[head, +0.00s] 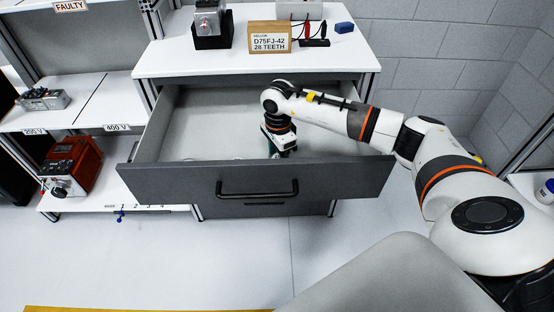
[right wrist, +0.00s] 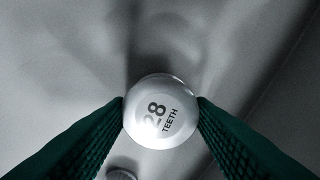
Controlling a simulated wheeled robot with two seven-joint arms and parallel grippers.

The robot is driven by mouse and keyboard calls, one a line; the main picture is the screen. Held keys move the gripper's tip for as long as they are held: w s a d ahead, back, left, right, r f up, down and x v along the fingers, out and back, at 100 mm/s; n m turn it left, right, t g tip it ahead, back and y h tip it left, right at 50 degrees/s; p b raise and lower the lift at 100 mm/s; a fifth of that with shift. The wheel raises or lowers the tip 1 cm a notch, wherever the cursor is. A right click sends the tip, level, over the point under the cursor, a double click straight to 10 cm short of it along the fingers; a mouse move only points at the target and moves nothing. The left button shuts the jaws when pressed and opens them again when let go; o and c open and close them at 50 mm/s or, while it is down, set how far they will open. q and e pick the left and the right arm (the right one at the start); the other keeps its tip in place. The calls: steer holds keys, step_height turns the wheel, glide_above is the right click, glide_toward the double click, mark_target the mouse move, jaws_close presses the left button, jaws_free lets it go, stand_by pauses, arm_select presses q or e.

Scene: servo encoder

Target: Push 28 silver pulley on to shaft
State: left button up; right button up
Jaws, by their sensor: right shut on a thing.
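The silver pulley (right wrist: 161,112) shows in the right wrist view, round, with its face marked "28 TEETH" towards the camera. My right gripper (head: 281,154) reaches down inside the open drawer (head: 257,188). Its green ribbed fingers are shut on the pulley, one on each side. In the head view the pulley is hidden by the gripper and drawer front. A silver device on a black block (head: 213,40) stands on the table top; I cannot make out a shaft on it. My left gripper is not in view.
A second round piece (right wrist: 121,173) lies in the drawer at the bottom of the wrist view. On the white table top (head: 185,62) are a brown box (head: 269,37) labelled "28 TEETH", clip leads (head: 315,42) and a blue block (head: 344,28). Shelves with devices stand at left.

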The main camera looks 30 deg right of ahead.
steer(key=shift+r+p, duration=1.8)
steer(key=shift+r, duration=1.45)
